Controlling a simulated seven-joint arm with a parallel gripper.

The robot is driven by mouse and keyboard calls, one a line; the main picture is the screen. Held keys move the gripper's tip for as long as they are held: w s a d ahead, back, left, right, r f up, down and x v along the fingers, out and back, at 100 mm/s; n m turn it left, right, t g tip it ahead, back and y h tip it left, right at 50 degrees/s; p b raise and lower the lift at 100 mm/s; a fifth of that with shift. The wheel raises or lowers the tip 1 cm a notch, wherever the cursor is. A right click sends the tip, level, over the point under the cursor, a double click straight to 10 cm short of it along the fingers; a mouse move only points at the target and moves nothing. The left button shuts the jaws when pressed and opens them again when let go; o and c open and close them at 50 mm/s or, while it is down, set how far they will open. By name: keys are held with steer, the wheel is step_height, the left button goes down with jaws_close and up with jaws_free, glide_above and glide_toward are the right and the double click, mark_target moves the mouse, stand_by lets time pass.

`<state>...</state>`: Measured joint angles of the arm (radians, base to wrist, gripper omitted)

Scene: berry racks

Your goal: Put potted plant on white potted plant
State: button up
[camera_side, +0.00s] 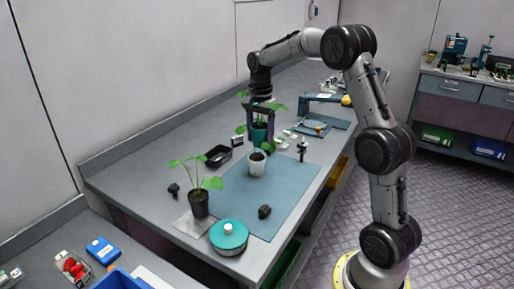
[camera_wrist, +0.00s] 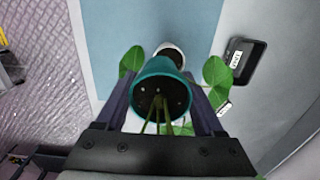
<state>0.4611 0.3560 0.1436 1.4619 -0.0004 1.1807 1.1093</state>
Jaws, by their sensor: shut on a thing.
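My gripper (camera_side: 260,125) is shut on a potted plant in a teal pot (camera_side: 259,133), and the teal pot (camera_wrist: 163,90) also fills the middle of the wrist view between the two fingers (camera_wrist: 160,108). The white potted plant (camera_side: 257,164) stands upright on the blue mat, just below the held pot in the side view. In the wrist view the white pot (camera_wrist: 172,50) shows partly behind the teal pot's far edge. Leaves of the two plants overlap, and I cannot tell whether the pots touch.
A plant in a black pot (camera_side: 199,205) and a teal round container (camera_side: 229,236) stand at the near end of the table. A black tray (camera_side: 218,156) lies left of the mat. The blue mat (camera_side: 240,192) has a small dark object (camera_side: 264,211); much of it is clear.

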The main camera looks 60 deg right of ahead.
mark_target(257, 157)
steer(key=shift+w+d+f, duration=0.2)
steer(key=shift+w+f, duration=0.25)
steer(key=shift+f, duration=0.1)
steer(key=shift+w+d+f, duration=0.1)
steer(key=shift+w+f, duration=0.1)
steer(key=shift+f, duration=0.8)
steer(key=shift+w+d+f, duration=0.1)
steer(key=shift+w+f, duration=0.05)
steer(key=shift+f, duration=0.85)
steer(key=shift+f, duration=0.15)
steer(key=o, duration=1.4)
steer(key=shift+o, duration=0.2)
